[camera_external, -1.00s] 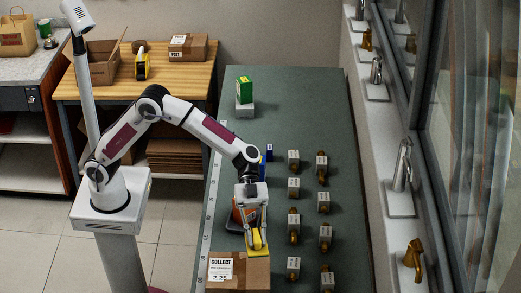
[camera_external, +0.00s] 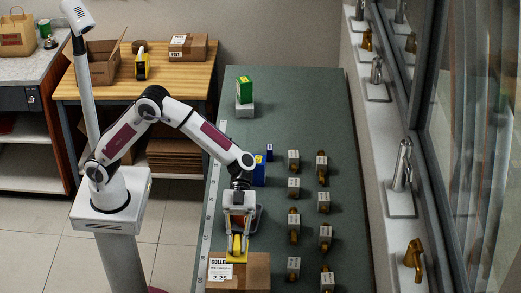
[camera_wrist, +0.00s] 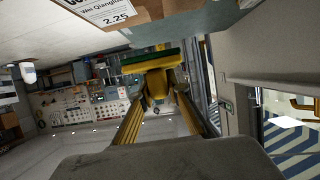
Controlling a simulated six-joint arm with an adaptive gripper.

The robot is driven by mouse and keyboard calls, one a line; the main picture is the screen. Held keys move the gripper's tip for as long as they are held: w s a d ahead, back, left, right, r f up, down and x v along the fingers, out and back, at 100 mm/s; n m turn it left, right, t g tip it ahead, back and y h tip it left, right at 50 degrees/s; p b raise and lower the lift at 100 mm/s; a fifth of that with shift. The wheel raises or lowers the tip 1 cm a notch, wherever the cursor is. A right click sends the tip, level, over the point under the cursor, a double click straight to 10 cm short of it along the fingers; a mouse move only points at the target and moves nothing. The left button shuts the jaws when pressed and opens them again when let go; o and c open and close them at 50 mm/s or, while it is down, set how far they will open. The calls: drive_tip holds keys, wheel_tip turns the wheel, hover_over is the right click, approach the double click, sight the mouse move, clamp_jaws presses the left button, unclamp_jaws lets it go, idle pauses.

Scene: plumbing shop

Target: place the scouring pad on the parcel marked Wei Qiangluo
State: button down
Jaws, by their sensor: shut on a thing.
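The scouring pad, a yellow slab with a dark green face (camera_wrist: 145,60), is held between the fingertips of my gripper (camera_wrist: 160,88). In the external view the pad (camera_external: 237,257) shows yellow below my gripper (camera_external: 237,241), over the back part of the parcel (camera_external: 258,272). The parcel is a brown carton with a white label reading "2.25". In the wrist view the parcel (camera_wrist: 150,12) is at the top edge, with "Wei Qiangluo" on its label. I cannot tell whether pad and parcel touch.
Rows of small tagged fittings (camera_external: 294,228) stand right of the parcel on the green bench (camera_external: 300,110). A blue box (camera_external: 259,172) stands behind my gripper. A green and yellow box (camera_external: 245,88) is at the far end. The middle far part of the bench is clear.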

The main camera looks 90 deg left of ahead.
hover_over(238, 270)
drive_tip(key=shift+f, duration=2.2)
drive_tip(key=shift+f, duration=1.9)
drive_tip(key=shift+f, duration=0.15)
drive_tip(key=c, duration=1.9)
unclamp_jaws()
drive_tip(key=shift+a+r, duration=0.1)
drive_tip(key=shift+r, duration=0.15)
drive_tip(key=v, duration=1.2)
drive_tip(key=shift+f, duration=0.1)
